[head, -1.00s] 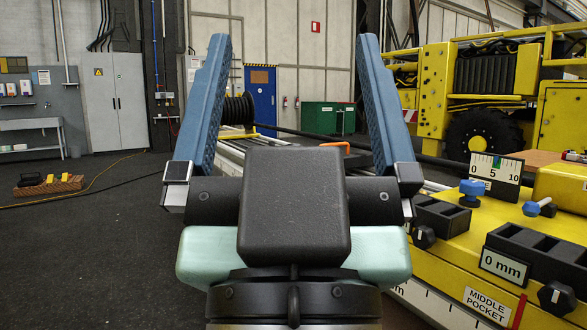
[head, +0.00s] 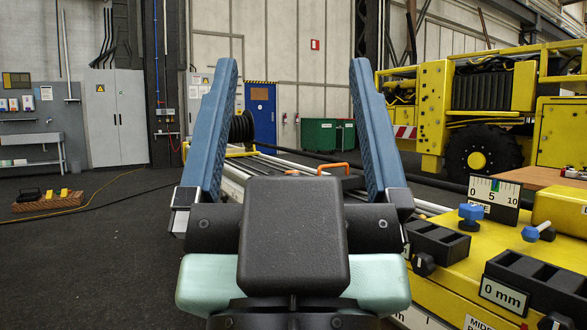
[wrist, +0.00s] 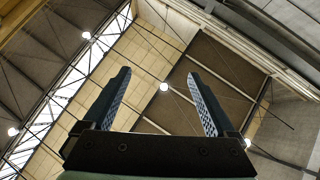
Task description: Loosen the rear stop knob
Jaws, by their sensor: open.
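My gripper (head: 294,66) is open and empty, its two blue fingers pointing up and away in the head view. It also shows open in the wrist view (wrist: 158,74), against the ceiling. Several knobs are at the right: a blue knob (head: 471,215) beside the 0-5-10 scale, a blue-ended handle (head: 536,233), and a black knob (head: 424,264) on the front of a black block. I cannot tell which is the rear stop knob. My gripper is left of all of them and touches none.
The yellow bench (head: 450,295) with black pocket blocks (head: 515,280) and a "0 mm" label fills the lower right. Pale rails and an orange handle (head: 333,167) lie beyond my gripper. A yellow machine (head: 433,115) stands behind. The dark floor (head: 90,250) at the left is mostly open.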

